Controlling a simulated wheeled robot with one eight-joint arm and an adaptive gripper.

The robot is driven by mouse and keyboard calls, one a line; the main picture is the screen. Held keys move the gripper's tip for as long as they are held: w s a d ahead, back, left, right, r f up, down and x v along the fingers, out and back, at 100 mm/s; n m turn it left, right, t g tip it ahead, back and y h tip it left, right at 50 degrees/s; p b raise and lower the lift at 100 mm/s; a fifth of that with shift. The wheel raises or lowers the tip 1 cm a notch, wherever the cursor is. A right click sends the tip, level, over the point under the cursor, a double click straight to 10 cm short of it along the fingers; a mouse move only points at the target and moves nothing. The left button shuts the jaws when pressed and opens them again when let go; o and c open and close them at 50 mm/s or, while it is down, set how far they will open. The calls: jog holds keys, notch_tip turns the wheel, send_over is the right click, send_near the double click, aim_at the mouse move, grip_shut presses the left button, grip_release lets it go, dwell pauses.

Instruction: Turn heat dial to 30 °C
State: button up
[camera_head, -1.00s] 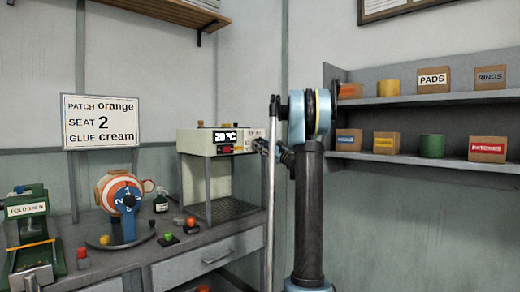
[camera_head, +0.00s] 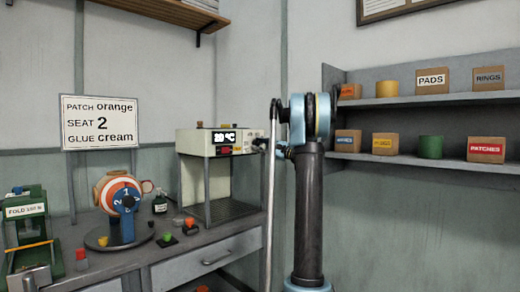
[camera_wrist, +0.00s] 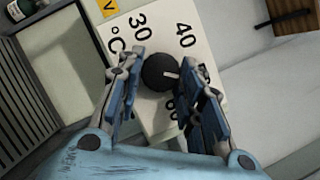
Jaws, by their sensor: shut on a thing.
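The heat dial (camera_wrist: 160,72) is a round dark knob with a short white pointer mark on a pale panel. The numbers 30 and 40 are printed above it in the wrist view, and another number below is partly hidden. The pointer faces right, below the 40. My gripper (camera_wrist: 164,76) has its fingers on both sides of the dial and is shut on it. In the head view my gripper (camera_head: 264,147) is at the right side of the cream press (camera_head: 196,149).
A striped ball (camera_head: 119,187) sits on a round stand on the grey bench (camera_head: 140,260). Small coloured pieces and a dark bottle (camera_head: 160,203) stand nearby. A green device (camera_head: 27,235) is at the left. Shelves with boxes (camera_head: 486,149) are at the right.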

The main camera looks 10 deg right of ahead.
dwell(0.3)
jog(key=o, duration=1.1)
jog(key=shift+c, duration=0.2)
